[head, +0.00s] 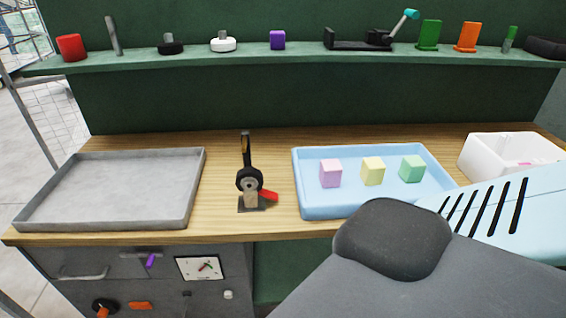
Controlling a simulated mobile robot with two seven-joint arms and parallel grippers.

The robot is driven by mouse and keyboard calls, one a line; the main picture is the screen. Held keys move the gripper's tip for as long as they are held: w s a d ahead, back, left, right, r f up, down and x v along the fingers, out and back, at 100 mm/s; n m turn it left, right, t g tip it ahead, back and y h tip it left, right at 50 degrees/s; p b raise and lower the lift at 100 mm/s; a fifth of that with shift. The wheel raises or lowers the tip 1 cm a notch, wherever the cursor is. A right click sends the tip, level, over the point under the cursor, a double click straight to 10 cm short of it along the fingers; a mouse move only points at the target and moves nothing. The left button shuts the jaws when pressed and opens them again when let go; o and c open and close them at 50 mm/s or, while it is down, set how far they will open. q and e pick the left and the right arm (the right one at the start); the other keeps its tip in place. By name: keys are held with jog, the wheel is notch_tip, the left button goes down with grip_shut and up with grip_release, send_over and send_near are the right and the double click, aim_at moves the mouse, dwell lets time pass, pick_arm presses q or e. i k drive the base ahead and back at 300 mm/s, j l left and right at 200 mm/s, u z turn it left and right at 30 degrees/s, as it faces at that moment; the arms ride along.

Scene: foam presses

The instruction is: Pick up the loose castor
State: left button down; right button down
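What looks like the loose castor (248,181) stands on the wooden bench top between the two trays. It has a dark round wheel with a pale hub, a dark upright piece above, a flat plate at its foot and a red tab on its right side. It stands apart from both trays. Neither my left nor my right gripper shows in the head view.
An empty grey tray (196,190) lies on the left. A light blue tray (300,188) holds pink, yellow and green blocks. A white bin (477,158) stands at the right. A green shelf (200,60) with several items runs behind. A large grey-and-black shape covers the lower right.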

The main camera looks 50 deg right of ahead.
aim_at(249, 180)
jog(key=z, duration=1.2)
